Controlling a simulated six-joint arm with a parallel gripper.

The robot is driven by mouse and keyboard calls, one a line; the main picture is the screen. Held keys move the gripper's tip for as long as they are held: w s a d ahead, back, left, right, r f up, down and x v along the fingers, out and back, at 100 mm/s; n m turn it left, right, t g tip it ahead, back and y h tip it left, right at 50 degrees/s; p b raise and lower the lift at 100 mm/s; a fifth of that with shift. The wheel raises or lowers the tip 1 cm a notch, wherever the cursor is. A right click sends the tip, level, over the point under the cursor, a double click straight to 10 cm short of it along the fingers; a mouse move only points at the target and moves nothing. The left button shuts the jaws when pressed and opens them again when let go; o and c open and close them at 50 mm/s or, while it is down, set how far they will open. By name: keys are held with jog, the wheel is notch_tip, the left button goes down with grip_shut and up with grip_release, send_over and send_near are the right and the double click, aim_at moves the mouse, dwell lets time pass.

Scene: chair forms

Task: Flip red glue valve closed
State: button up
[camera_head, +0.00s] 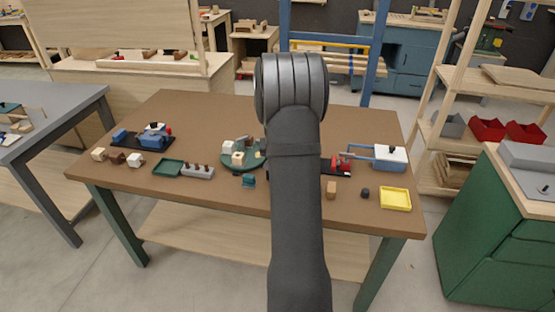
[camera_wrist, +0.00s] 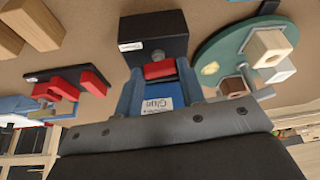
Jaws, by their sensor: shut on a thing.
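In the wrist view, a blue glue holder (camera_wrist: 158,104) with a white label reading "Glue" stands against a dark box (camera_wrist: 153,40). A red valve piece (camera_wrist: 159,70) sits at its top, in front of the box. My gripper (camera_wrist: 159,76) reaches to this red piece and appears shut on it. The exact contact and the valve's angle are hard to make out. In the head view my dark arm blocks the glue holder and my gripper from sight.
A green round plate (camera_head: 231,160) with blocks is beside my arm. A blue vise (camera_head: 157,138), a green tray (camera_head: 168,167), a grey peg block (camera_head: 198,171), a white-topped blue box (camera_head: 390,158) and a yellow tray (camera_head: 396,198) are on the brown table (camera_head: 180,110). The table's back is clear.

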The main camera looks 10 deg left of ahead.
jog(key=shift+a+m+h, duration=0.1)
jog(key=shift+m+h, duration=0.2)
jog(key=shift+m, duration=0.6)
jog(key=o, duration=1)
jog(key=v, duration=1.7)
jog(key=shift+s+r, duration=0.15)
jog(key=shift+s, duration=0.05)
